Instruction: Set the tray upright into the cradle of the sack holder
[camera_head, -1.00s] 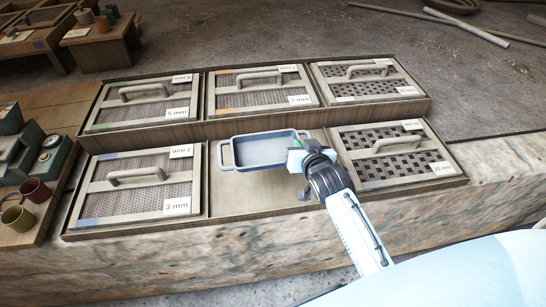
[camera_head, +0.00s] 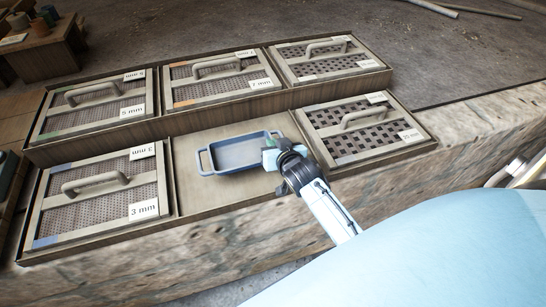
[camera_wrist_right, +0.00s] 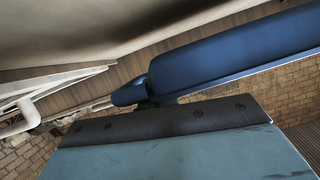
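The tray (camera_head: 240,155) is blue and shallow, with a loop handle at its left end. In the head view it is face up over the empty bay of the rack; whether it touches the bay floor I cannot tell. My right gripper (camera_head: 271,158) is at its right end, shut on the handle there, which the fingers hide. The tray also shows in the right wrist view (camera_wrist_right: 235,52), close beyond the pale blue finger. My left gripper is in neither view. I cannot make out the sack holder or its cradle.
Several mesh screens with handles and size labels, such as the 3 mm screen (camera_head: 105,195), fill the other bays of the rack (camera_head: 195,125). A rough stone slab (camera_head: 215,250) lies under it. Pale pipes (camera_head: 515,172) stand at the right edge.

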